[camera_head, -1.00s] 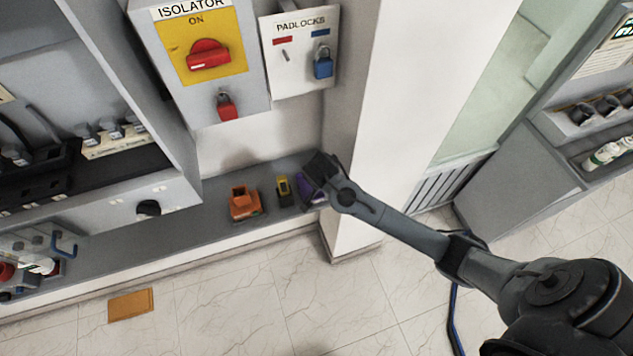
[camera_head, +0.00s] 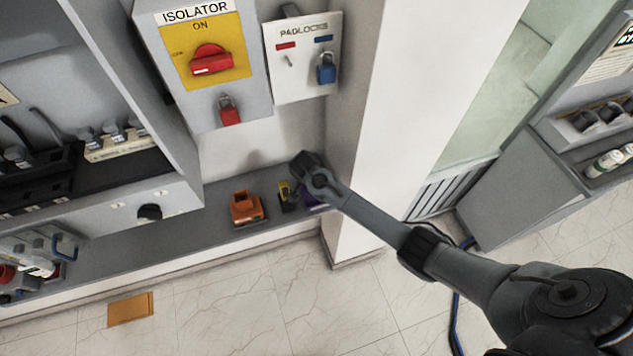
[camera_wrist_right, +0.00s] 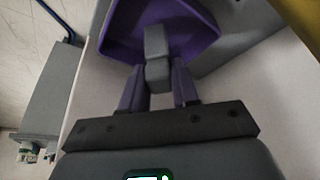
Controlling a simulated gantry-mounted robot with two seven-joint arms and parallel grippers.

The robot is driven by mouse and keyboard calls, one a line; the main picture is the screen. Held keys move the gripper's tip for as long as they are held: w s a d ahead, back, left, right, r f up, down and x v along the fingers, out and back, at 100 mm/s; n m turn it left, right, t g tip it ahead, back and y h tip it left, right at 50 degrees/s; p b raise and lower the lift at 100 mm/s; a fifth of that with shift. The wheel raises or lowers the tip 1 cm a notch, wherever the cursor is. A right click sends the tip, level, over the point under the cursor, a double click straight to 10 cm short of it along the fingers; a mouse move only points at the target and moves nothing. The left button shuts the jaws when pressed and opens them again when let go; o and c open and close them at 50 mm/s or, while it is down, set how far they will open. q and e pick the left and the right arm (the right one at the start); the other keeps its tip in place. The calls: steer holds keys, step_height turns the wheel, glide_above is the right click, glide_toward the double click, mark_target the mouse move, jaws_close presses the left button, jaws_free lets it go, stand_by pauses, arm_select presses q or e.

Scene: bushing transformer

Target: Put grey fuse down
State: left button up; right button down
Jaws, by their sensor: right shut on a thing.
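In the right wrist view, the grey fuse (camera_wrist_right: 157,58) is a small grey block between the two fingers of my right gripper (camera_wrist_right: 158,85), which is shut on it. Its far end appears in front of a purple holder (camera_wrist_right: 195,18); I cannot tell whether they touch. In the head view, my right gripper (camera_head: 305,166) is over the right end of the grey ledge and partly covers the purple holder (camera_head: 313,199). The fuse is hidden there. My left gripper is not in view.
On the ledge (camera_head: 185,236), an orange holder (camera_head: 246,208) and a yellow-and-black item (camera_head: 286,196) stand left of the purple holder. The isolator box (camera_head: 205,65) and padlock board (camera_head: 303,60) hang above. A white pillar (camera_head: 400,110) is close on the right.

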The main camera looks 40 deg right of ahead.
steer(key=shift+f, duration=0.55)
steer(key=shift+f, duration=0.15)
steer(key=c, duration=0.8)
jaws_free()
steer(key=shift+c, duration=0.2)
